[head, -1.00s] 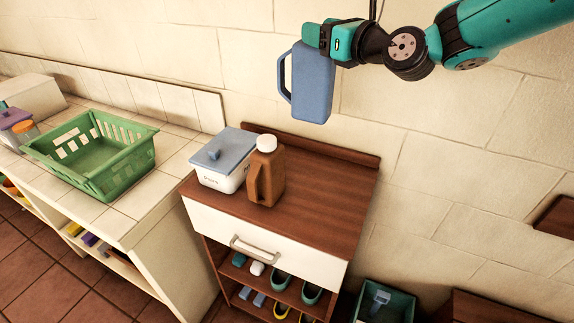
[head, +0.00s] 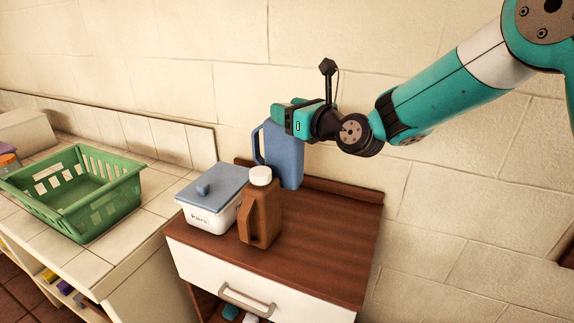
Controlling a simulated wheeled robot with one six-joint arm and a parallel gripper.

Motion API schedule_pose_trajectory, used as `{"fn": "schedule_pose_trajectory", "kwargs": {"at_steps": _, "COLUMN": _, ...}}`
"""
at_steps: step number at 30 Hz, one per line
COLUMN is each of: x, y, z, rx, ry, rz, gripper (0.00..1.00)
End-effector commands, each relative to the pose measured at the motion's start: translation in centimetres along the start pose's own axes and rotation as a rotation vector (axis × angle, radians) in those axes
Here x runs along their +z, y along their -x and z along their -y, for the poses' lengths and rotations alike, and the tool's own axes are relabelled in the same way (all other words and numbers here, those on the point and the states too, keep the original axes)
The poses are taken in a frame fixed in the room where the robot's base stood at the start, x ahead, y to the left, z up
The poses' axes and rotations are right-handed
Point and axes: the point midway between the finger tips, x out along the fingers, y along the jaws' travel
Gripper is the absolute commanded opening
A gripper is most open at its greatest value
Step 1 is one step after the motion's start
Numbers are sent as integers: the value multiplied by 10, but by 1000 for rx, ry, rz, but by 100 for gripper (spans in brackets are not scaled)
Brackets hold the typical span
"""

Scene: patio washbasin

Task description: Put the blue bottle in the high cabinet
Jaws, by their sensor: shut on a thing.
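The blue bottle (head: 287,157) is upright, with its handle on the left side. My gripper (head: 290,119) is shut on its top, reaching in from the right. The bottle is at the back of a cabinet's brown wooden top (head: 325,236), behind the brown bottle. I cannot tell whether its base touches the top. The brown bottle (head: 261,212) with a white cap hides part of the blue bottle's lower left. No separate high cabinet shows in the head view.
A white box with a blue-grey lid (head: 211,200) stands left of the brown bottle. A white drawer front (head: 250,283) is below the top. A green basket (head: 75,195) stands on the tiled counter (head: 150,200) at left. The right part of the wooden top is clear.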

Motion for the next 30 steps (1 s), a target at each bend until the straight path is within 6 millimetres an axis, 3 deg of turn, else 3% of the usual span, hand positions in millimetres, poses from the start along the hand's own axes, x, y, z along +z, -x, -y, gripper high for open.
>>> {"fn": "schedule_pose_trajectory", "kwargs": {"at_steps": 3, "x": -31, "y": -1, "z": 0, "rx": 0, "ry": -4, "rz": 0, "gripper": 0}}
{"fn": "schedule_pose_trajectory", "kwargs": {"at_steps": 9, "x": -69, "y": -1, "z": -1, "rx": 1, "ry": -1, "rz": 3, "gripper": 0}}
{"fn": "schedule_pose_trajectory", "kwargs": {"at_steps": 16, "x": -86, "y": -1, "z": -1, "rx": 1, "ry": 0, "rz": 6, "gripper": 0}}
{"fn": "schedule_pose_trajectory", "kwargs": {"at_steps": 23, "x": -116, "y": -1, "z": -1, "rx": 1, "ry": -1, "rz": 4, "gripper": 0}}
{"fn": "schedule_pose_trajectory", "kwargs": {"at_steps": 30, "x": -119, "y": -1, "z": -1, "rx": 1, "ry": 2, "rz": 6, "gripper": 0}}
